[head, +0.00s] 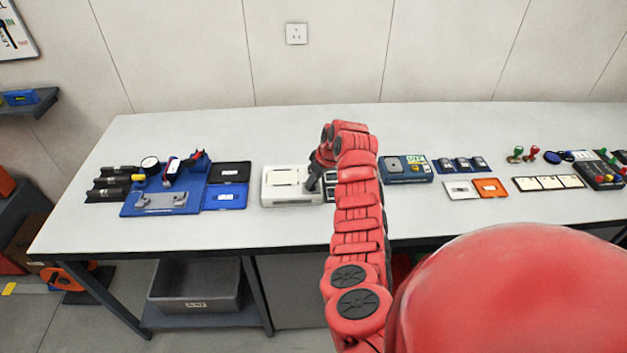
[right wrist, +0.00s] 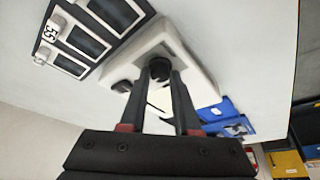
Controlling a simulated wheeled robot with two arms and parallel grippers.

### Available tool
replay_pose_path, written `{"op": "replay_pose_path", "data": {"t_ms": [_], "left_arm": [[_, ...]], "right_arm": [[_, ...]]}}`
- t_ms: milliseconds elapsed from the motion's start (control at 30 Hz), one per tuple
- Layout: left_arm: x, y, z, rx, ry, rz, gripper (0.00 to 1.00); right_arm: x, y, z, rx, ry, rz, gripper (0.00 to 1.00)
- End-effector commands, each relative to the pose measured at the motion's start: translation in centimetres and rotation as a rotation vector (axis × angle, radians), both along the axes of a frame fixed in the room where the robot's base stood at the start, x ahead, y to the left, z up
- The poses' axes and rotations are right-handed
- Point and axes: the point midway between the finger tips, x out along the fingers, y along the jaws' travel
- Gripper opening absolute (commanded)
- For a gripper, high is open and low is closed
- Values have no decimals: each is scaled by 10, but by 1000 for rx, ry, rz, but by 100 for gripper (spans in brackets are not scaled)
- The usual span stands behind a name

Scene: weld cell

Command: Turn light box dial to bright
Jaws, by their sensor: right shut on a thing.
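The light box (head: 291,200) is a low white box with a pale panel on top, in the middle of the bench. My right gripper (head: 313,184) reaches down at its right end, partly hidden by my own arm in the head view. In the right wrist view the two dark fingers of my right gripper (right wrist: 160,78) are closed on a round black dial (right wrist: 160,67) on the white box (right wrist: 189,66). The dial's marks and setting cannot be read. A second black knob (right wrist: 122,87) sits on the box's edge nearby. My left gripper is not in view.
Blue trays (head: 224,197) and a blue fixture (head: 160,202) stand to the left. A blue-grey device (head: 407,176) stands right of my arm. The bench front (head: 230,230) is clear.

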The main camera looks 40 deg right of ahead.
Motion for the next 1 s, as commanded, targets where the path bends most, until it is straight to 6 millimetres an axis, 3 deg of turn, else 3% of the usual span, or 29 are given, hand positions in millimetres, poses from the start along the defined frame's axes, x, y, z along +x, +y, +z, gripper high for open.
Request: {"op": "replay_pose_path", "data": {"t_ms": [467, 1000], "left_arm": [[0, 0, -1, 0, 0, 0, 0], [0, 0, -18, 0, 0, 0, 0]], "right_arm": [[0, 0, 1, -4, -2, -70, 0], [1, 5, -2, -4, -2, -522, 0]]}}
